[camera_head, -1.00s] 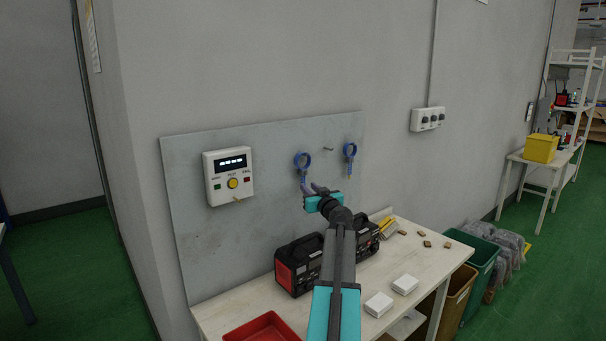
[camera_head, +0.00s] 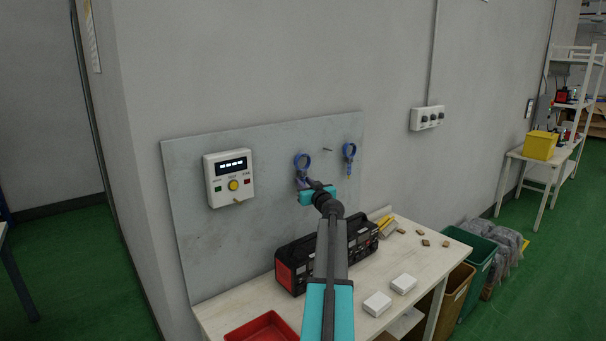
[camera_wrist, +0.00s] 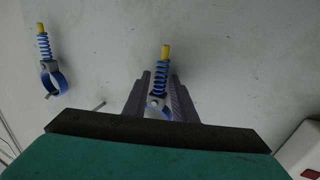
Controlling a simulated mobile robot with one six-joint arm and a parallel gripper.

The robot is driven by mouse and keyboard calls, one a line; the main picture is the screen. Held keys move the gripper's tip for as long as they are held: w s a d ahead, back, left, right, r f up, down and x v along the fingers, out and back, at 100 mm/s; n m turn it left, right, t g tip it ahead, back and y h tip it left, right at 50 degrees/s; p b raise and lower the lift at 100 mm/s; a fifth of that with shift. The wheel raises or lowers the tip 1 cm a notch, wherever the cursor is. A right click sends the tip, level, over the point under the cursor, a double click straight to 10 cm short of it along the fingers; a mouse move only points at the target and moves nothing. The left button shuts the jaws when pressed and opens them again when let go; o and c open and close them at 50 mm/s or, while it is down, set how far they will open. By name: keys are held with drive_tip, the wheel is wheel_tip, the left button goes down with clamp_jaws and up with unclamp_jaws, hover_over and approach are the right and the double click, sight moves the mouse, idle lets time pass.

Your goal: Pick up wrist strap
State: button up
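Two blue wrist straps hang on the grey wall board, a left one (camera_head: 302,160) and a right one (camera_head: 349,152). In the wrist view the nearer strap (camera_wrist: 161,80), with a blue coil and yellow end, lies between my two fingers. The other strap (camera_wrist: 50,75) is off to the left there. My gripper (camera_head: 304,186) is at the lower part of the left strap in the head view. In the wrist view my gripper (camera_wrist: 159,80) looks open, with a finger on each side of the strap and small gaps. The strap's ring is partly hidden by my gripper body.
A white tester box (camera_head: 229,178) is mounted left of the straps. An empty peg (camera_head: 328,149) sticks out between them. Below, the workbench (camera_head: 405,250) holds a black and red device (camera_head: 296,262), a red tray (camera_head: 262,330) and white boxes (camera_head: 377,304).

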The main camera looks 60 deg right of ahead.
sight(304, 173)
drive_tip(key=shift+c, duration=0.4)
clamp_jaws()
drive_tip(key=shift+r, duration=0.2)
drive_tip(key=shift+r+b, duration=0.6)
drive_tip(key=shift+r, duration=0.7)
drive_tip(key=shift+s+a+r, duration=0.15)
drive_tip(key=shift+a+r, duration=0.05)
drive_tip(key=shift+r, duration=0.05)
drive_tip(key=s+a+r+b, duration=0.1)
drive_tip(key=s+a+b, duration=0.3)
drive_tip(key=s+a, duration=0.6)
drive_tip(key=shift+a+r, duration=0.25)
drive_tip(key=shift+a, duration=0.7)
